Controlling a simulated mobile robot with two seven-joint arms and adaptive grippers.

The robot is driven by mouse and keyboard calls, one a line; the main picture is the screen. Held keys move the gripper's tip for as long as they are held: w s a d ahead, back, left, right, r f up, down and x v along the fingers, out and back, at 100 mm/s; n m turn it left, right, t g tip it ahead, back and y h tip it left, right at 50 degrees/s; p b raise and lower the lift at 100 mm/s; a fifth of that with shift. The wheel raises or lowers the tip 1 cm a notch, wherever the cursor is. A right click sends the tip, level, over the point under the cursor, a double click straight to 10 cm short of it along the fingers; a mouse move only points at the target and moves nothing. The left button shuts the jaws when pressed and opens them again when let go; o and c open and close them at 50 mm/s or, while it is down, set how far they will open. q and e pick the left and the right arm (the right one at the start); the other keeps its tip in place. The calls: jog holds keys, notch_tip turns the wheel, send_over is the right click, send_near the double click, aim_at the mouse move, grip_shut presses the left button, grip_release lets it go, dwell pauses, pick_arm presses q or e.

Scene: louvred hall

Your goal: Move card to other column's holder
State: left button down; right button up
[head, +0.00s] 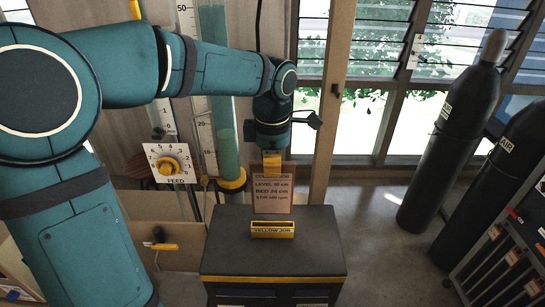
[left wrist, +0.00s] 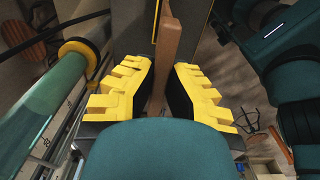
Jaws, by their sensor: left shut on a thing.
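My left gripper (head: 272,160) points down over the dark cabinet and is shut on the top of a brown card (head: 272,196). The card hangs upright, its printed face with level, bed and stir lines towards the head camera. In the left wrist view the card (left wrist: 168,50) shows edge-on between the yellow fingers of the left gripper (left wrist: 162,92). A yellow holder (head: 272,229) with a dark label sits on the cabinet top. In the head view the card's lower edge shows just above the holder; their depth gap is unclear. My right gripper is not in view.
The dark cabinet (head: 315,256) has bare top around the holder. A clear tube column (head: 224,130) with a yellow collar and a scale stands left of the card. A feed dial (head: 169,164) is further left. Black gas cylinders (head: 453,140) stand at right.

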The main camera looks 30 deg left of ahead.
aim_at(273, 190)
pick_arm(q)
jog(key=shift+f+b, duration=0.55)
jog(key=shift+f, duration=0.7)
jog(key=shift+f+b, duration=2.15)
jog(key=shift+f, duration=0.8)
jog(key=shift+r, duration=0.1)
jog(key=c, duration=1.1)
grip_release()
jog(key=shift+o, duration=0.2)
notch_tip(273, 190, up, 7)
jog(key=p, duration=0.6)
jog(key=shift+r, duration=0.1)
